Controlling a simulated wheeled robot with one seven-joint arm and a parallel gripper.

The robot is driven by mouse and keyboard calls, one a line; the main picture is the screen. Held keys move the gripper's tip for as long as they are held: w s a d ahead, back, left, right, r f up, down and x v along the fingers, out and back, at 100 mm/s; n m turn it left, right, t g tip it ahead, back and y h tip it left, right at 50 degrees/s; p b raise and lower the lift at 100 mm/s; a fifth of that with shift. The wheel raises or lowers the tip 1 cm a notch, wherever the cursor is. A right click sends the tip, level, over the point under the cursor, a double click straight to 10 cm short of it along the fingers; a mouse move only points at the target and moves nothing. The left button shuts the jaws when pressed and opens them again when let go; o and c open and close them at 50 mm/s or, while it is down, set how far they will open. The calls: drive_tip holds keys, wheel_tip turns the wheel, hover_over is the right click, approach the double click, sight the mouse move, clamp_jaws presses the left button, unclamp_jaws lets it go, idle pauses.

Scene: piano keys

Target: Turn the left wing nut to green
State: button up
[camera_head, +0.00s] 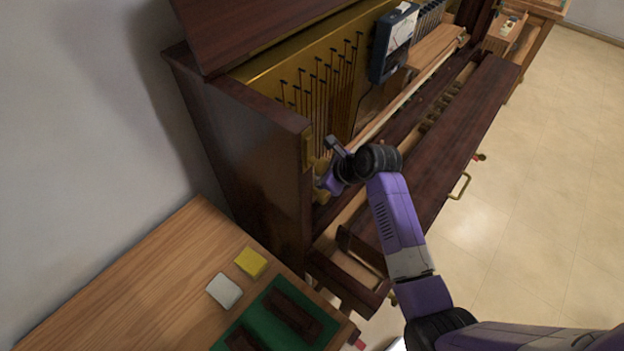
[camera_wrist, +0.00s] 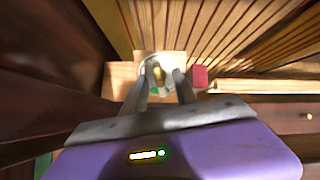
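In the wrist view a small brass wing nut (camera_wrist: 157,73) sits on a pale round dial on a wooden block. A small green mark (camera_wrist: 154,91) shows on the dial's near side. My gripper (camera_wrist: 163,72) reaches over the dial, with one finger on each side of the nut. The fingers look apart, with pale dial visible between the nut and the right finger. In the head view my gripper (camera_head: 324,181) is inside the piano's left end, and the wing nut cannot be made out there.
The dark piano case wall (camera_head: 255,170) stands close on the left. A red block (camera_wrist: 200,76) lies right of the dial. Rods (camera_head: 322,95) rise behind. A wooden table (camera_head: 150,290) at lower left holds a yellow block (camera_head: 251,262), a white block (camera_head: 224,291) and a green mat (camera_head: 268,334).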

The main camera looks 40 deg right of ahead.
drive_tip(key=shift+w+a+f, duration=0.1)
drive_tip(key=shift+w+f, duration=0.25)
drive_tip(key=shift+f, duration=0.1)
drive_tip(key=shift+s+r+p, duration=0.4)
drive_tip(key=shift+r+p, duration=0.1)
drive_tip(key=shift+p, duration=0.3)
idle(0.4)
drive_tip(key=shift+c, duration=0.2)
clamp_jaws()
